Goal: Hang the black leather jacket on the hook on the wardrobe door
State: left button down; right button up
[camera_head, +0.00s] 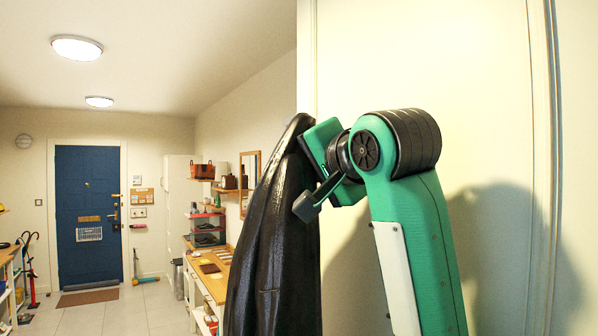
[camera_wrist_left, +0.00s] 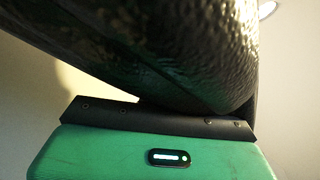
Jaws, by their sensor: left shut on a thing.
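The black leather jacket (camera_head: 268,235) hangs upright in the middle of the head view, narrow and folded, its top tapering to a point. My left gripper (camera_head: 309,128) is shut on the jacket near its top; the fingertips are mostly hidden by the leather and the green gripper body. In the left wrist view the dark, grainy leather (camera_wrist_left: 190,50) fills the upper part and lies against the gripper's black edge (camera_wrist_left: 160,119). A tall cream panel (camera_head: 480,80), seemingly the wardrobe door, stands behind my arm. I cannot make out a hook. My right gripper is out of view.
On the left, a hallway with open floor (camera_head: 110,318) leads to a blue door (camera_head: 88,215) with a brown mat (camera_head: 87,297). A wooden bench (camera_head: 208,275) and wall shelves stand left of the jacket. My arm's shadow falls on the cream panel.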

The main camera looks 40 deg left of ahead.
pick_arm(q)
jog(key=shift+w+d+f+b, duration=0.25)
jog(key=shift+w+f+b, duration=0.1)
jog(key=shift+w, duration=0.15)
jog(key=shift+w+d+f+b, duration=0.25)
jog(key=shift+w+b, duration=0.1)
jog(key=shift+w, duration=0.1)
dwell(0.3)
jog(key=c, duration=1.5)
grip_release()
jog(key=shift+c, duration=0.2)
jog(key=shift+o, duration=0.2)
jog(key=shift+f, duration=0.1)
jog(key=b+v, duration=0.5)
jog(key=v, duration=0.9)
